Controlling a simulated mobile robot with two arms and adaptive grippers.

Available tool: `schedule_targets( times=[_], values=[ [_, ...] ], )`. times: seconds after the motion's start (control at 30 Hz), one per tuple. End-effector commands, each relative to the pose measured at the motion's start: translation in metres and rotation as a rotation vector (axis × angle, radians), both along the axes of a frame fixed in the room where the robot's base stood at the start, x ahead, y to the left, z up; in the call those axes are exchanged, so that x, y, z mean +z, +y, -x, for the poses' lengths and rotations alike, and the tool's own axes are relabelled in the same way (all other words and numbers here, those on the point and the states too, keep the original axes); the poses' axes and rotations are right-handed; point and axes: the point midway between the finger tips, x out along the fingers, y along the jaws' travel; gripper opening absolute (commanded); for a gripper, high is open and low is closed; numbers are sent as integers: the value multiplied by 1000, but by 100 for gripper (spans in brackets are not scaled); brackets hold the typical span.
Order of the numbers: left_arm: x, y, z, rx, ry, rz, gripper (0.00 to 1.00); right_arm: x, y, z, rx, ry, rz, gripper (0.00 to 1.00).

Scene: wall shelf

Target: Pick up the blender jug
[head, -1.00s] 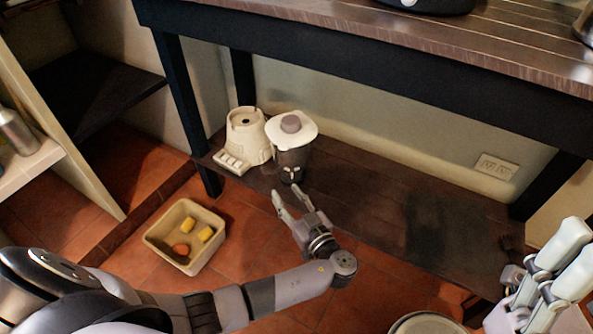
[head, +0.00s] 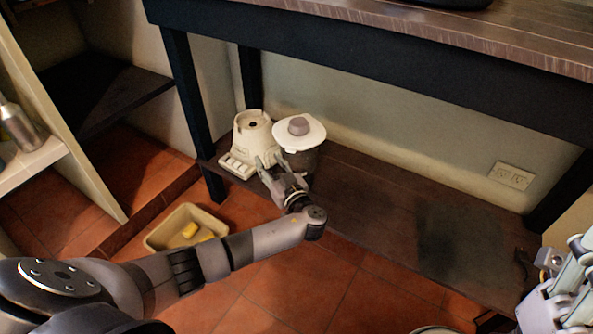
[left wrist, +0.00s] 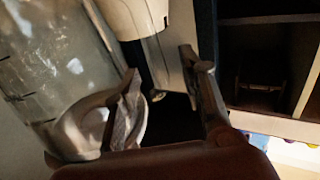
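The blender jug (head: 309,163) stands upright on the low dark shelf, with a white lid (head: 300,133) and a grey cap. The cream blender base (head: 252,135) is close on its left. My left gripper (head: 271,166) is open in front of the jug and base, hiding the jug's lower part. In the left wrist view the clear jug (left wrist: 45,75) fills the left side beside one finger. The open gripper (left wrist: 165,100) has a gap between its fingers; contact with the jug is unclear. My right gripper (head: 578,268) is at the lower right edge, partly cut off.
A beige bin (head: 160,238) with yellow items stands on the tiled floor, partly behind my left arm. The shelf (head: 400,215) is clear to the jug's right. A dark table edge (head: 380,60) runs above it. A table leg (head: 195,115) stands left of the base.

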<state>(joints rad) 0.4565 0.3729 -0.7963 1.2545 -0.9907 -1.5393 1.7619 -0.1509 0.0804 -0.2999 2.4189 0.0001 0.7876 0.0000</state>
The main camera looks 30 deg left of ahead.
Motion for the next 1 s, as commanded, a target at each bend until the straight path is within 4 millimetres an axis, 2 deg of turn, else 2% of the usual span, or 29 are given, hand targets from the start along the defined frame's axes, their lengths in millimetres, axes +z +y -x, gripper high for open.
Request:
schedule_targets(
  times=[0.1,0.2,0.43,1.0],
  values=[
    [-2,13,-10,-1,0,-1,38,0,1,0,-1,-20,1,51],
    [-2,19,-13,-1,2,-1,38,2,1,0,-1,-25,3,51],
    [-1,19,-13,-1,2,0,38,3,1,-1,-1,-25,3,51],
    [-1,19,-13,-2,3,1,0,3,1,-1,-1,-24,3,51]
  ],
)
